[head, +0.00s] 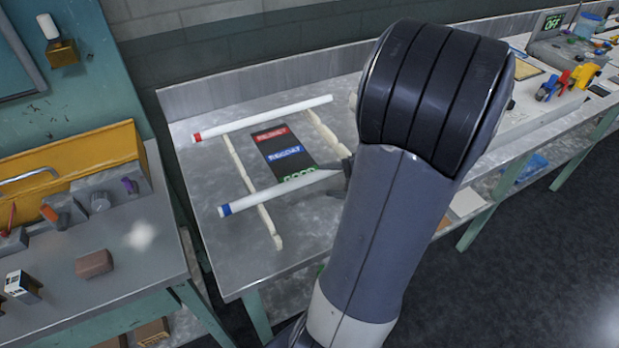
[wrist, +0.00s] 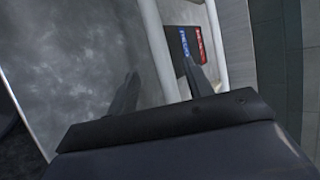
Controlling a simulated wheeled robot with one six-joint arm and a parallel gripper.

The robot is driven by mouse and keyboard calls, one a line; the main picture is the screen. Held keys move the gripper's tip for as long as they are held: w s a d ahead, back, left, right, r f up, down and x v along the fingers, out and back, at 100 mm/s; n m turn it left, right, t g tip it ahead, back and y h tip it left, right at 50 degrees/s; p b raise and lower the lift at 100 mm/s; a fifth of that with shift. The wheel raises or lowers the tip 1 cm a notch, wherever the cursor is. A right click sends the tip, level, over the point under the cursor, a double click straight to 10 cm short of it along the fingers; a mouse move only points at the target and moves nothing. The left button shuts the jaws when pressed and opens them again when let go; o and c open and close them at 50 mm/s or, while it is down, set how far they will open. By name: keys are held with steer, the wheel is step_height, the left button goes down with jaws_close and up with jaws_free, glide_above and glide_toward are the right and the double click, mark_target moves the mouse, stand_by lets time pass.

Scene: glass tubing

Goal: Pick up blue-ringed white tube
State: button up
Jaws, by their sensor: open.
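The blue-ringed white tube (head: 268,194) lies across two pale wooden strips on the grey bench, its blue ring at the left end. My gripper (head: 347,176) is at the tube's right part, which my arm partly hides. In the wrist view the open fingers (wrist: 160,70) stand on either side of a white tube (wrist: 157,42), with gaps visible on both sides. I cannot tell how far the fingertips are above or below it. My gripper holds nothing.
A red-ringed white tube (head: 265,118) lies farther back on the same strips. A dark label card (head: 283,152) with red, blue and green text lies between the tubes. A wooden strip (head: 252,190) supports their left parts. A side bench (head: 130,258) holds small items at left.

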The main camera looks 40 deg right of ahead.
mark_target(313, 178)
steer(key=shift+p+x, duration=0.4)
steer(key=shift+x, duration=2.35)
steer(key=shift+d+r, duration=0.1)
steer(key=shift+c, duration=0.4)
jaws_close()
steer(key=shift+r, duration=0.1)
